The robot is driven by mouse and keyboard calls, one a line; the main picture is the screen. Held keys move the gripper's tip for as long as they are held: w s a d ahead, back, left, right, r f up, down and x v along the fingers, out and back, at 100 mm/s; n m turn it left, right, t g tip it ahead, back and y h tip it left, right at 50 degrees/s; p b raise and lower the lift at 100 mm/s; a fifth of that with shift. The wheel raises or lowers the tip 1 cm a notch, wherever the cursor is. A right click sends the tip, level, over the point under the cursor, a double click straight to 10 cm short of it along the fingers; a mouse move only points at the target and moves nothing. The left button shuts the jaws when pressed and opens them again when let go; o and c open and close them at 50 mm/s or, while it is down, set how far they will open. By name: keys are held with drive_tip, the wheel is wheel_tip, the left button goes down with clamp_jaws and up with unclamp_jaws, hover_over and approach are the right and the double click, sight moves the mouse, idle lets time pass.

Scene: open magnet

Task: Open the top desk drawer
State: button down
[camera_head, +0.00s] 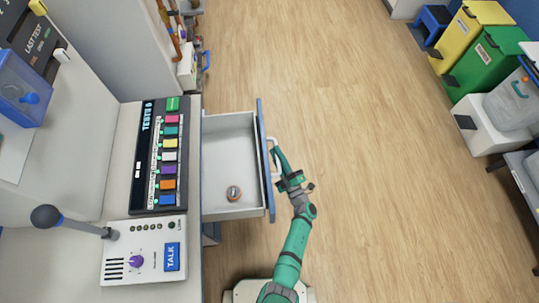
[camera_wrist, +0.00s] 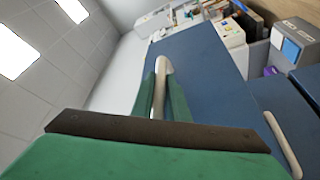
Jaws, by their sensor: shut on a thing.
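The top desk drawer (camera_head: 226,140) is pulled well out from the desk in the head view. Its inside is pale and its front is blue. The blue drawer front (camera_wrist: 215,72) also fills the middle of the wrist view. A white handle (camera_wrist: 160,88) is fixed on that front. My gripper (camera_head: 277,157) is at the outer side of the drawer front. It is shut on the handle, with the green fingers on both sides of it in the wrist view. A small round object (camera_head: 234,193) lies inside the drawer near the front corner.
A button panel (camera_head: 160,155) and a talk box with a microphone (camera_head: 145,250) are on the desk. A second white handle (camera_wrist: 283,145) shows at lower right in the wrist view. Yellow and green bins (camera_head: 485,65) stand at the right. The wooden floor (camera_head: 370,130) between is clear.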

drive_tip(key=shift+w+d, duration=0.15)
drive_tip(key=shift+d, duration=0.55)
drive_tip(key=shift+r, duration=0.1)
drive_tip(key=c, duration=2)
unclamp_jaws()
drive_tip(key=v, duration=1)
drive_tip(key=shift+s+d, duration=0.15)
drive_tip(key=shift+s, duration=0.15)
